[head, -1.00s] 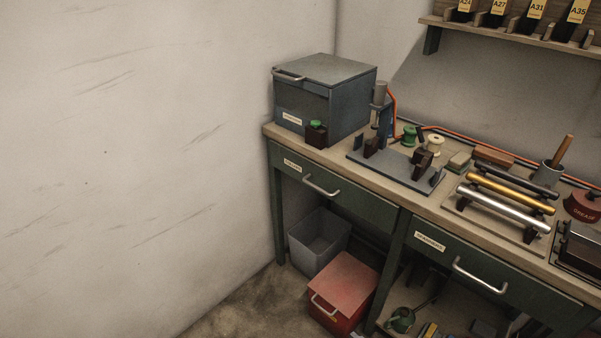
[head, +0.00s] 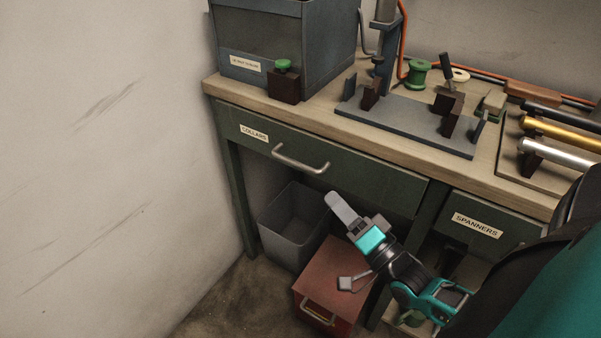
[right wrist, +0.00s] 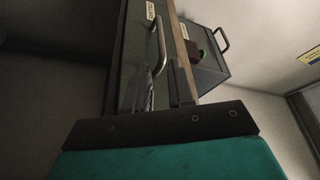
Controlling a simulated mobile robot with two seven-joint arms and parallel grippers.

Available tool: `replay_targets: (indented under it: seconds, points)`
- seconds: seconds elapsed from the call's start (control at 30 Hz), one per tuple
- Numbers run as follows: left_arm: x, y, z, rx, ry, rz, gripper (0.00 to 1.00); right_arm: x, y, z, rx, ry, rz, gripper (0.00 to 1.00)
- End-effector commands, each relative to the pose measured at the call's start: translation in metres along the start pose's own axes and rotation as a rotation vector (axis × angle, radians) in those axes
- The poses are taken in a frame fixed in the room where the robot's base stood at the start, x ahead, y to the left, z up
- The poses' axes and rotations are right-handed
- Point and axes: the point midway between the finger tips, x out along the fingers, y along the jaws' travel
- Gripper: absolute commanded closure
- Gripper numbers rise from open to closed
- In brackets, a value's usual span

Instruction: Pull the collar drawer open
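The collar drawer (head: 340,176) is a dark green front under the left part of the bench top, with a label reading COLLARS (head: 254,132). It looks shut, flush with the bench. Its silvery bar handle (head: 300,159) also shows in the right wrist view (right wrist: 161,48). My right gripper (head: 338,205) is in front of the drawer, below and to the right of the handle and apart from it. In the right wrist view its fingers (right wrist: 165,92) look parted and empty, with the handle beyond them. My left gripper is in neither view.
A grey bin (head: 292,232) and a red box (head: 330,275) stand on the floor below the drawer. A spanners drawer (head: 500,222) is to the right.

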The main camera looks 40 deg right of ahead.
Motion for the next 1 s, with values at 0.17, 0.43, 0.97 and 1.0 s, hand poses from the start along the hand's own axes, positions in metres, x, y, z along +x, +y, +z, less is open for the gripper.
replay_targets:
  seconds: [0.17, 0.43, 0.97, 1.0]
  points:
    - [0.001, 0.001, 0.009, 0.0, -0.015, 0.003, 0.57, 0.033, -0.001, 0.0, -0.001, 0.003, -0.004, 0.77]
    - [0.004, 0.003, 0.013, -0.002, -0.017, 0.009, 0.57, 0.087, 0.0, 0.001, -0.002, 0.002, -0.003, 0.77]
    - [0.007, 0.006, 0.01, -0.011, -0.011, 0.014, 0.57, 0.121, -0.001, 0.001, -0.003, -0.002, 0.002, 0.77]
    - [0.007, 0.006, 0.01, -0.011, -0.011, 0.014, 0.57, 0.121, -0.001, 0.001, -0.003, -0.002, 0.002, 0.77]
